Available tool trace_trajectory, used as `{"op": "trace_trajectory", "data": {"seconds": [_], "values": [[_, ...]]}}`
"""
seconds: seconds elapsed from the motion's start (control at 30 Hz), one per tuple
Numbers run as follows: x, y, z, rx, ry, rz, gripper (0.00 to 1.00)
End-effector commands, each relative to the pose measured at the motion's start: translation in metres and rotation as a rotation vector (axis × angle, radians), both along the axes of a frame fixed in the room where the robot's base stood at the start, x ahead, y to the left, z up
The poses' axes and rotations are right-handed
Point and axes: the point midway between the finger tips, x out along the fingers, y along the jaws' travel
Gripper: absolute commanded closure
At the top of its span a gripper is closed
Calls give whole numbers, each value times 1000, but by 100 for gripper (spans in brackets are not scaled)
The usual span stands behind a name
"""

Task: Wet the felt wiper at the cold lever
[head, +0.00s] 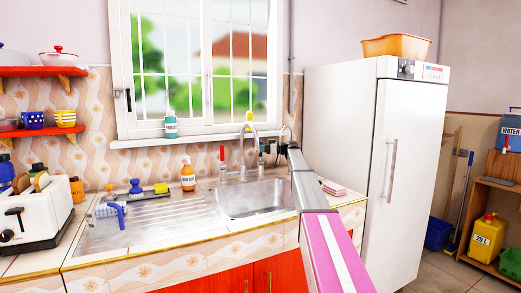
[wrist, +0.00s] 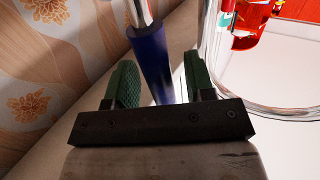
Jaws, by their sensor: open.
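The cold lever (wrist: 152,65), a dark blue sleeve on a steel rod, shows in the wrist view between my two green fingers. My gripper (wrist: 158,75) is open around it, with a gap visible at the right finger; contact on the left is unclear. In the head view my gripper (head: 271,148) is behind the sink, right of the tap (head: 247,140). The red lever (head: 222,156) stands at the tap's left. A blue-handled item with a greyish pad, possibly the felt wiper (head: 115,209), lies on the drainboard's left.
The sink basin (head: 243,206) looks empty. Behind the drainboard (head: 165,218) are a blue brush (head: 135,187), a yellow sponge (head: 161,188) and an orange bottle (head: 188,178). A pink block (head: 334,188) lies right of the sink. The patterned wall (wrist: 40,70) is close on the left in the wrist view.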

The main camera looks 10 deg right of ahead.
Motion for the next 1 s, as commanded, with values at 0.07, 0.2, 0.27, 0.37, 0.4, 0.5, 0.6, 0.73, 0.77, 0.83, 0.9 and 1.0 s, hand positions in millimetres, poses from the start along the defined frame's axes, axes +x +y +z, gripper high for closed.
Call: {"op": "trace_trajectory", "data": {"seconds": [0.07,0.2,0.27,0.37,0.4,0.5,0.6,0.73,0.77,0.83,0.9,1.0], "values": [[0,0,0,0,0,0,51],[0,0,0,0,0,0,93],[0,0,0,0,0,0,100],[-1,0,0,1,-3,0,100],[-2,-1,0,4,-12,0,100],[-7,-2,-1,22,-63,0,100],[-14,-4,-2,47,-140,0,100],[-20,-7,-3,74,-225,0,100],[-21,-7,-3,78,-238,0,100],[-22,-8,-3,86,-260,0,100],[-23,-8,-3,88,-271,0,100],[-23,-8,-3,87,-272,0,100]]}}
